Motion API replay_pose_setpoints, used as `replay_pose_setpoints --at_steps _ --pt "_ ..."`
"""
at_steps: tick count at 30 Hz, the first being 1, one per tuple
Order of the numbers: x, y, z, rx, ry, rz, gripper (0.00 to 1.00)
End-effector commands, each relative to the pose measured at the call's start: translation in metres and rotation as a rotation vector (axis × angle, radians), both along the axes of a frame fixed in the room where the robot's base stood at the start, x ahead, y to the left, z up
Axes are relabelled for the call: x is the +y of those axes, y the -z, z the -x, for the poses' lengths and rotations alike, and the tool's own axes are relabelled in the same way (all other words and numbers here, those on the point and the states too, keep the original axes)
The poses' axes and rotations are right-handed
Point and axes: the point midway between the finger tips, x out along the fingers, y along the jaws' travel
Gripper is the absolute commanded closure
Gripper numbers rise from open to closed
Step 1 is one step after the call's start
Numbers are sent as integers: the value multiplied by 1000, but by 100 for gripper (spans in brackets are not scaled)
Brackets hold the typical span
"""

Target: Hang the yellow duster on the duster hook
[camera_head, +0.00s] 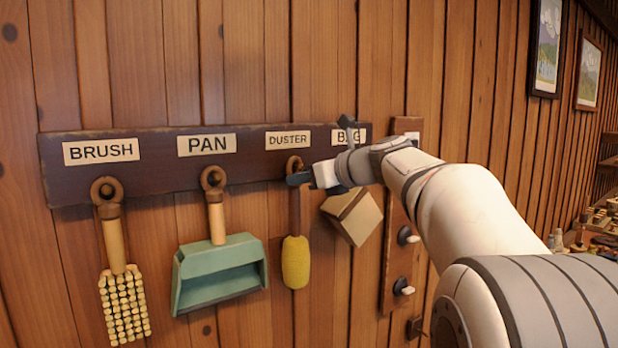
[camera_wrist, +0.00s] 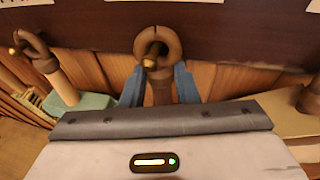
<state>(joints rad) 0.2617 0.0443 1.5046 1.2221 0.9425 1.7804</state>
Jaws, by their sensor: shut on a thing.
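The yellow duster (camera_head: 295,262) hangs straight down below the DUSTER label (camera_head: 289,139), its yellow head at the bottom and its dark handle above. In the wrist view, the duster's brown ring end (camera_wrist: 158,44) is around the tip of the duster hook (camera_wrist: 150,62), which shows through the ring. My gripper (camera_head: 298,180) is at the top of the handle, just below the ring. In the wrist view its two blue fingers (camera_wrist: 158,88) are shut on the handle from both sides. How far the ring sits along the hook is hard to tell.
The dark hook board (camera_head: 60,185) runs along the plank wall. A brush (camera_head: 122,290) and a green dustpan (camera_head: 218,272) hang left of the duster. A tan bag-like block (camera_head: 352,215) hangs at right, close to my arm. A panel with knobs (camera_head: 395,265) is further right.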

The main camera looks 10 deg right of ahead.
Motion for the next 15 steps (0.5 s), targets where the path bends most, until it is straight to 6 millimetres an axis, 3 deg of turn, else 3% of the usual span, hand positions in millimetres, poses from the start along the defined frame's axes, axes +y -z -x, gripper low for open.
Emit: replay_pose_setpoints --at_steps 10,15 --pt "0 0 0 0 -1 0 47" --pt "1 0 0 0 -1 0 47"
